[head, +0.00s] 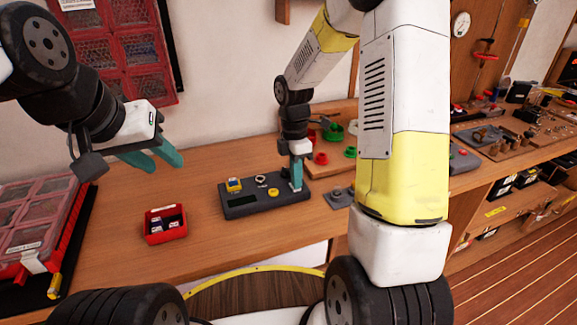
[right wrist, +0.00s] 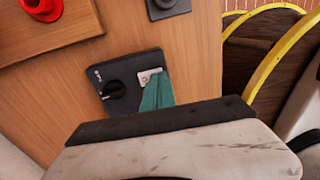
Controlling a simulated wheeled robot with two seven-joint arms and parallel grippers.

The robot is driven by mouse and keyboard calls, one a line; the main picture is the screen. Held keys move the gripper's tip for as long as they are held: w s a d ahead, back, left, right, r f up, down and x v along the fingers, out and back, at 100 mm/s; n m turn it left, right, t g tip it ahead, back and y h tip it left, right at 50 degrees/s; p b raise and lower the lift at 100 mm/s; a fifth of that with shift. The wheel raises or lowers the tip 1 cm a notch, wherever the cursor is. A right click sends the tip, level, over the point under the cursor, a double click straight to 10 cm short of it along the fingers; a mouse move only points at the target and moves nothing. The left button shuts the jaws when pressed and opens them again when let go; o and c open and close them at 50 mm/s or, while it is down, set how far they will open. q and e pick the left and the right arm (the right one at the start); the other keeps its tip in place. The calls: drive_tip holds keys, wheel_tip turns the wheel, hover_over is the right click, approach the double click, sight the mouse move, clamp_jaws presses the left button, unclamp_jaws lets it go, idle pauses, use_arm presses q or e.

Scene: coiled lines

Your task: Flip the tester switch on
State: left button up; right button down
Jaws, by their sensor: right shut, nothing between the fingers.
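The tester (head: 240,212) is a dark grey box on the wooden bench. Its top carries a yellow-and-blue part, a pale round part, a yellow round part and a dark window. My right gripper (head: 297,186) points down at the tester's right end, its teal fingers shut and empty. In the right wrist view, the fingers (right wrist: 156,94) overlap a pale switch plate (right wrist: 148,75) beside a black knob (right wrist: 113,89). The switch lever is hidden, so its position and any contact cannot be told. My left gripper (head: 160,160) is open and empty above the bench at left.
A red bin (head: 150,238) with small dark items stands left of the tester. A wooden board (head: 318,168) with red and green parts lies behind its right end. A red organizer case (head: 75,212) is at far left. Bench between case and bin is clear.

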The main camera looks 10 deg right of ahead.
drive_tip(key=shift+f, duration=0.25)
drive_tip(key=shift+s+f, duration=0.15)
idle(0.4)
drive_tip(key=shift+w+a, duration=0.1)
drive_tip(key=shift+w, duration=0.6)
drive_tip(key=shift+w+r, duration=0.1)
drive_tip(key=shift+r, duration=0.2)
